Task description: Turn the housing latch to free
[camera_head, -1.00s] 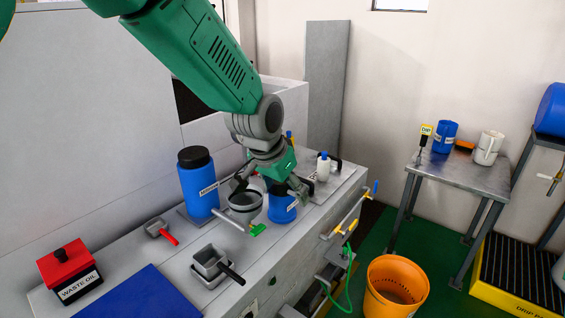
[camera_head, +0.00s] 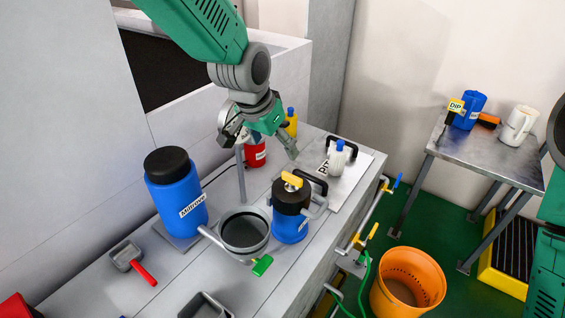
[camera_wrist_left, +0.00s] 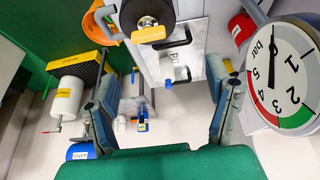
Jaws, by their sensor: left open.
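The blue housing (camera_head: 290,225) with a black top stands on the bench beside a round grey pan. A yellow latch (camera_head: 292,180) sits on its black top, and a grey handle sticks out at its side. In the left wrist view the black top (camera_wrist_left: 137,12) and the yellow latch (camera_wrist_left: 149,34) show at the upper middle, beyond the fingers. My left gripper (camera_head: 262,142) is open and empty, above and behind the housing, apart from the latch. Its spread fingers also show in the wrist view (camera_wrist_left: 161,88). My right gripper is not in view.
A blue canister (camera_head: 177,200), the grey pan (camera_head: 244,232) and a red-handled scoop (camera_head: 128,257) stand to the left. A red container (camera_head: 255,152) and yellow bottle (camera_head: 290,124) are behind. A white bottle (camera_head: 337,160) stands right. A pressure gauge (camera_wrist_left: 282,75) shows in the wrist view.

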